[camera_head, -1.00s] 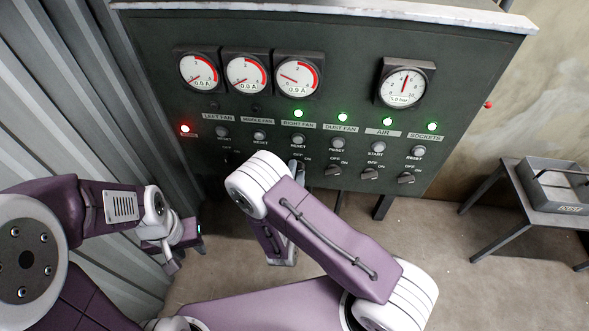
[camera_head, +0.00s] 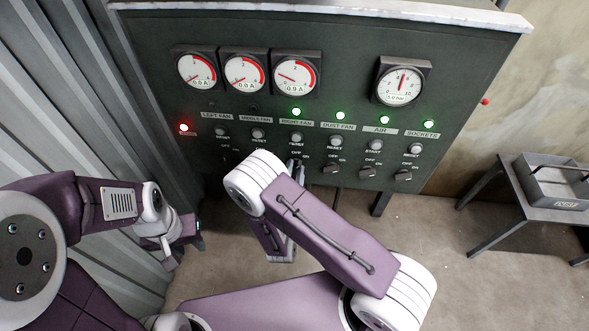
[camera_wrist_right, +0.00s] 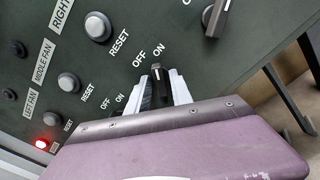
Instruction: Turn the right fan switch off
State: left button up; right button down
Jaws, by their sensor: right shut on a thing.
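The right fan switch is a dark knob (camera_wrist_right: 157,72) below its OFF and ON labels. My right gripper (camera_wrist_right: 162,90) is shut on it, with a pale finger on each side. In the head view, my right arm hides most of this switch and the fingertips (camera_head: 296,166) show only in part. The green lamp (camera_head: 296,111) above the RIGHT FAN label is lit, and the right fan gauge (camera_head: 297,72) reads 0.9 A. My left gripper (camera_head: 186,236) hangs low at the left, away from the panel; its jaw opening is unclear.
The panel (camera_head: 340,55) also has switches for dust fan (camera_head: 330,170), air (camera_head: 368,172) and sockets (camera_head: 403,175), close to the right of my gripper. A corrugated wall (camera_head: 50,100) stands left, and a small table with a metal tray (camera_head: 552,185) stands right.

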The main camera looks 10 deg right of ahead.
jog(key=n, duration=0.3)
jog(key=shift+n+p, duration=0.8)
jog(key=shift+n, duration=1.3)
jog(key=c, duration=1.4)
grip_release()
jog(key=shift+c, duration=0.2)
